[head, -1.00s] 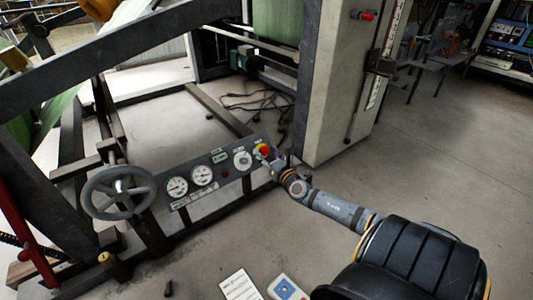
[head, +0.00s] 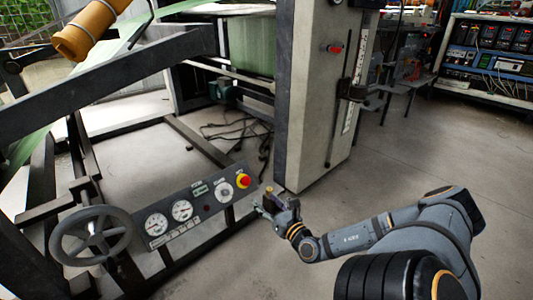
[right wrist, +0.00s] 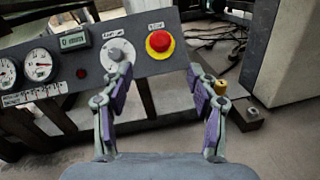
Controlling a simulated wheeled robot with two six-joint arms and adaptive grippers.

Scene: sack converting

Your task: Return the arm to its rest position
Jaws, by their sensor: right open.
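My right arm comes in from the lower right in the head view. Its gripper (head: 268,202) is just right of the grey control panel (head: 163,220), near the red emergency stop button (head: 243,181). In the right wrist view the gripper (right wrist: 160,98) is open, with two purple-padded fingers apart and nothing between them. The red button on its yellow base (right wrist: 160,42) lies beyond the fingers, apart from them. A round grey knob (right wrist: 116,51) sits left of it. My left gripper is not in view.
A handwheel (head: 90,236) stands left of the panel. A pale machine column (head: 315,100) rises behind the gripper. Cables (head: 235,130) lie on the floor behind the panel. A rack of instruments (head: 490,60) stands at the back right. Open floor (head: 430,140) lies at the right.

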